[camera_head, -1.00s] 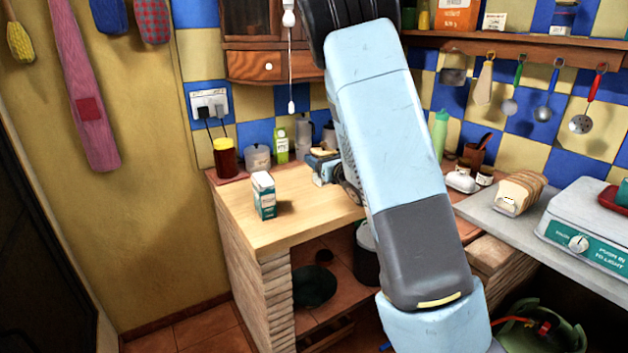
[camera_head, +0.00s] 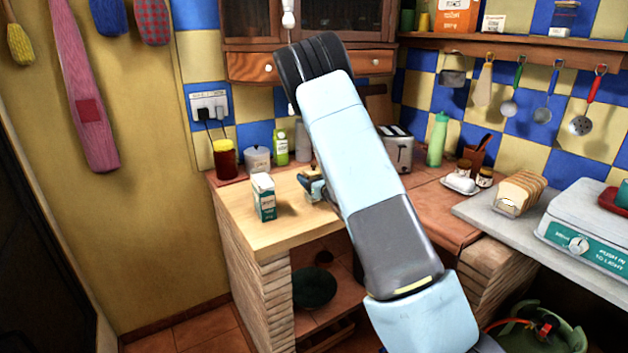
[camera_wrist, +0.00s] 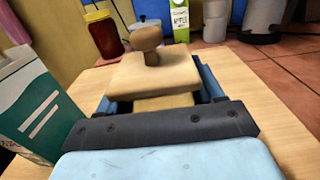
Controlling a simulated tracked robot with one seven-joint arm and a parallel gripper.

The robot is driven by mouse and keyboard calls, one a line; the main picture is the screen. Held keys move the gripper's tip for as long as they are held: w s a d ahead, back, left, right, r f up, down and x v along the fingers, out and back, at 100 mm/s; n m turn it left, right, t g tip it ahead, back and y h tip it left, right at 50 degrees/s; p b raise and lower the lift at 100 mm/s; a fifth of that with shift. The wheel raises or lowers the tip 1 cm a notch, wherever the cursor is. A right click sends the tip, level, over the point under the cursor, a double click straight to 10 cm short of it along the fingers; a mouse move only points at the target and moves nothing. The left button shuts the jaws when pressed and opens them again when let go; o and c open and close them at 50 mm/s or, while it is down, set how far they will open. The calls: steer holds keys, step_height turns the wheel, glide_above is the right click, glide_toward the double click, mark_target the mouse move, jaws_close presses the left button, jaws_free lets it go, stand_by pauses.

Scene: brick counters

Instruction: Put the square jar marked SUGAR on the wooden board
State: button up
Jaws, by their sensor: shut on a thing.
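My gripper (camera_head: 313,187) is low over the pale wooden top (camera_head: 245,230) of the left counter, and it also shows in the wrist view (camera_wrist: 157,84). It is shut on a square jar with a pale wooden lid and round knob (camera_wrist: 147,45). The jar's lid faces the wrist camera; its sides and any SUGAR marking are hidden. I cannot tell whether the jar touches the wooden surface under it. In the head view my arm and gripper mostly hide the jar.
A teal and white carton (camera_head: 263,197) stands close left of my gripper. Behind are a red jar with yellow lid (camera_head: 225,158), a grey pot (camera_head: 257,158) and a green carton (camera_head: 281,147). A toaster (camera_head: 398,148) stands right. The wooden top's front is clear.

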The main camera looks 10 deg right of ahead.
steer(key=shift+f, duration=0.35)
steer(key=o, duration=1.3)
